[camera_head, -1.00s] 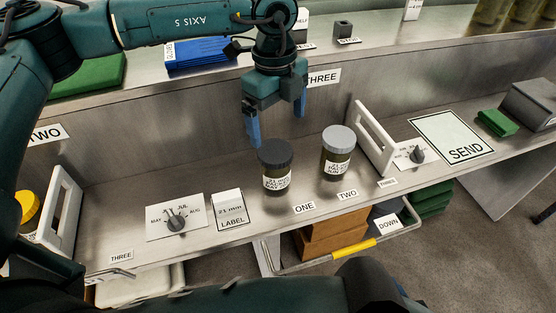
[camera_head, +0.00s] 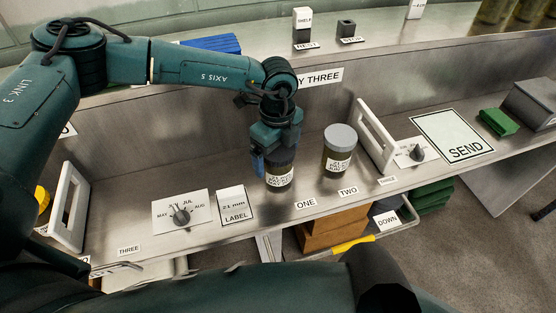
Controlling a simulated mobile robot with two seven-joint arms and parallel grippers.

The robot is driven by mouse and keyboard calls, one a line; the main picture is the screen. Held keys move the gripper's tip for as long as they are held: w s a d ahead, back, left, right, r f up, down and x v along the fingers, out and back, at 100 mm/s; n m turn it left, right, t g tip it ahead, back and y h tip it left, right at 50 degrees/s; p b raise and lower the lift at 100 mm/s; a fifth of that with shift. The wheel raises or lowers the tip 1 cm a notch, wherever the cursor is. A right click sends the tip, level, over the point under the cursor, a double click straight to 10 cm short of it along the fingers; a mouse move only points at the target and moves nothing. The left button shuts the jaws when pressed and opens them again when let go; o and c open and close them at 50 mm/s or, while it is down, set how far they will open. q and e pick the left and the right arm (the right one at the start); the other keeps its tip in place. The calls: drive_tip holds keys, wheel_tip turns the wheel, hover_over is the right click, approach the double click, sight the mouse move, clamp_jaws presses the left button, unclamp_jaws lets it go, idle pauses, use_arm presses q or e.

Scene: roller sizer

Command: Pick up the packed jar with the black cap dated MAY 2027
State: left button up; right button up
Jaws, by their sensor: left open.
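The jar with the black cap (camera_head: 279,178) stands upright on the lower steel shelf, behind the ONE tag. Its white label is too small to read surely. My left gripper (camera_head: 274,160) is open and pointing down over this jar. One blue finger shows at the left of the cap, and the gripper hides most of the cap. I cannot tell whether the fingers touch it. A second jar with a grey cap (camera_head: 338,152) stands to the right, behind the TWO tag. My right gripper is not in view.
A white upright handle frame (camera_head: 375,138) stands just right of the grey-capped jar. A dial plate (camera_head: 182,212) and a 21 mm LABEL card (camera_head: 233,205) lie to the left. The SEND mat (camera_head: 452,135) is bare at the right. A steel wall rises behind.

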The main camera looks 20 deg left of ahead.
use_arm(q)
drive_tip(key=shift+f, duration=0.4)
drive_tip(key=shift+c, duration=0.2)
drive_tip(key=shift+r, duration=0.1)
drive_tip(key=c, duration=1.3)
